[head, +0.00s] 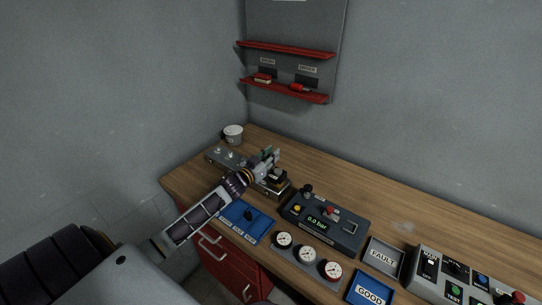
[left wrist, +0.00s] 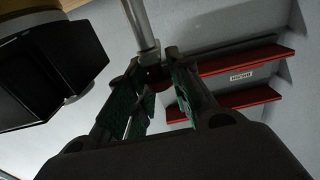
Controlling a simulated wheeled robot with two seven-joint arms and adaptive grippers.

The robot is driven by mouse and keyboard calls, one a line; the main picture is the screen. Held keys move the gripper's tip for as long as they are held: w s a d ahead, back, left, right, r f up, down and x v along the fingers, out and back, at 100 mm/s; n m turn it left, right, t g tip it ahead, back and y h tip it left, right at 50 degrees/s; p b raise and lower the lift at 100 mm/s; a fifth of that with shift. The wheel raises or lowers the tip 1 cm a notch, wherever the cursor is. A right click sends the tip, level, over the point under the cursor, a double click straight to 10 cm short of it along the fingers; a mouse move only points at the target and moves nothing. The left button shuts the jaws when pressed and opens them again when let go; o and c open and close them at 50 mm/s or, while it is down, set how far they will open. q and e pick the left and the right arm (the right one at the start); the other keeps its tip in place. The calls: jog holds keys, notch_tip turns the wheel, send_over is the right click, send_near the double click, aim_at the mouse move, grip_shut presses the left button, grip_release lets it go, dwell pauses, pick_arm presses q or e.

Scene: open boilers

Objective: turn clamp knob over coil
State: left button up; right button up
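My left gripper (head: 266,162) reaches in from the left to the clamp fixture (head: 272,184) at the back left of the bench, and hides part of it. In the left wrist view its two fingers with green pads (left wrist: 157,78) stand apart, one on each side of a dark red knob-like part below a grey metal rod (left wrist: 143,25). I cannot tell whether the pads touch that part. A black block (left wrist: 45,75), possibly the coil, is close at the left in that view. My right gripper is not in view.
A grey box reading 0.0 bar (head: 325,223) stands right of the fixture. A blue tray (head: 243,226) and several gauges (head: 307,254) lie in front. A white cup (head: 233,134) stands behind. FAULT tray (head: 383,257), GOOD tray (head: 369,289) and a button panel (head: 465,277) are at right.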

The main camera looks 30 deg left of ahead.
pick_arm(q)
grip_shut()
